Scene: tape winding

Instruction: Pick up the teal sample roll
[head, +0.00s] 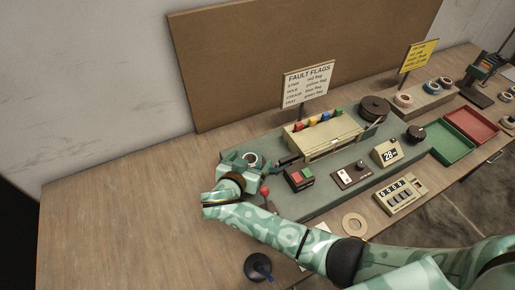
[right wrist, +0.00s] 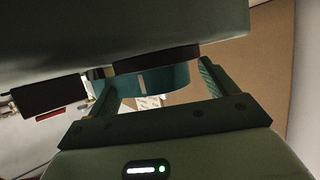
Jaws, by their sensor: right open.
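The teal sample roll (right wrist: 152,84) shows in the right wrist view as a teal band with a pale mark, between the two fingers of my right gripper (right wrist: 157,90). The gripper is open, with a finger on each side of the roll; I cannot tell whether either finger touches it. In the head view my right gripper (head: 240,167) is at the left end of the grey-green machine (head: 315,205). A roll with a pale inner ring (head: 253,158) shows there at the gripper, partly hidden by it. My left gripper is not in view.
A red-knobbed lever (head: 264,191) stands right beside my right gripper. Green (head: 452,153) and red trays lie farther right. The table's left part (head: 120,220) is clear.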

